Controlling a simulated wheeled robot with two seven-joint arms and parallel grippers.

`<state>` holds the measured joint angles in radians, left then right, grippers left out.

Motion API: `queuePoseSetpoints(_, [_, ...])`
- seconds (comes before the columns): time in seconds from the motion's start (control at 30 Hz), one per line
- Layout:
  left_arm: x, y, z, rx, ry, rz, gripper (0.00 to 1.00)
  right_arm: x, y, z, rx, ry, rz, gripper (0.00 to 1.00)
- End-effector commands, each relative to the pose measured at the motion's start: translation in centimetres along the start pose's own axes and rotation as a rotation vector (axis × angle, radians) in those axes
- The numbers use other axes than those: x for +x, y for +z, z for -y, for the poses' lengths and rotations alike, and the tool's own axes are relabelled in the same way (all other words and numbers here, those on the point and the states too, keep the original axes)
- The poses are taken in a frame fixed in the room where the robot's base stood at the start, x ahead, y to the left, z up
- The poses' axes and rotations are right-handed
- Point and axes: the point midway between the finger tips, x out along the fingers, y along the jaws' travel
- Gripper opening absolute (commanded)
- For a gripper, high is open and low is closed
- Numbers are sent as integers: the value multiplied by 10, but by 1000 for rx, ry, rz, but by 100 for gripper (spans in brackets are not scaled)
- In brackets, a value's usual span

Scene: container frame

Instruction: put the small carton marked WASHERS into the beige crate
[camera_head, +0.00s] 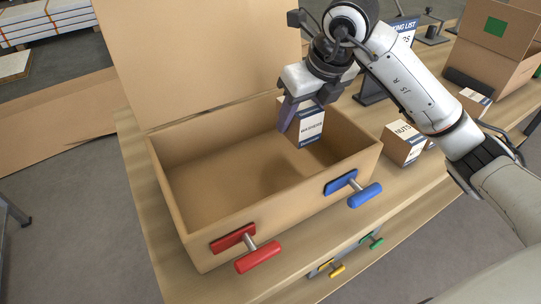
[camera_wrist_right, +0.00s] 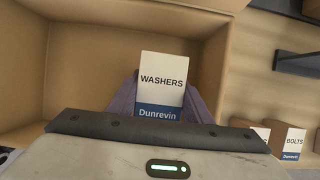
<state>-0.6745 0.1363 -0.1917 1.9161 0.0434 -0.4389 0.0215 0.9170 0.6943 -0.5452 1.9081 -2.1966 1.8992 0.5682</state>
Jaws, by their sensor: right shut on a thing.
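The small carton marked WASHERS (camera_head: 309,127) is white and blue on its label face with brown sides. My right gripper (camera_head: 301,108) is shut on it and holds it over the right part of the open beige crate (camera_head: 205,225). In the right wrist view the WASHERS carton (camera_wrist_right: 162,80) sits between the two purple fingers, with the crate's inside behind it. I cannot tell how far its bottom is above the crate floor. The crate's lid stands up at the back. My left gripper is not in view.
The crate's front wall has a red handle (camera_head: 257,257) and a blue handle (camera_head: 364,194). A NUTS carton (camera_head: 402,145) stands right of the crate. A BOLTS carton (camera_wrist_right: 289,141) shows in the right wrist view. A packing list sign and another open box (camera_head: 490,50) stand farther right.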

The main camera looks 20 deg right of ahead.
Motion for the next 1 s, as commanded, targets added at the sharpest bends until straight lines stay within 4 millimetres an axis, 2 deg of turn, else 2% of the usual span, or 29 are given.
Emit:
queuePoseSetpoints(0.1, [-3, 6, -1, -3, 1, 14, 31, 22, -10, 0, -1, 0, -4, 13])
queuePoseSetpoints(0.2, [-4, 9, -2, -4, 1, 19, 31, 35, -15, 0, 0, 0, -2, 13])
queuePoseSetpoints(0.37, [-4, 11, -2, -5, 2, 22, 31, 45, -19, 0, -1, 1, -1, 13])
queuePoseSetpoints(0.6, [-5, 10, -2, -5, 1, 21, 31, 74, -32, 0, -2, 1, -2, 13])
queuePoseSetpoints(0.93, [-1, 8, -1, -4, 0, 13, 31, 78, -32, 0, -3, 1, 2, 13])
queuePoseSetpoints(0.97, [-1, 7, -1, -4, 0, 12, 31, 79, -33, 0, -3, 0, -1, 47])
queuePoseSetpoints(1.0, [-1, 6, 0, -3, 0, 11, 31, 78, -33, 0, -3, 1, -1, 54])
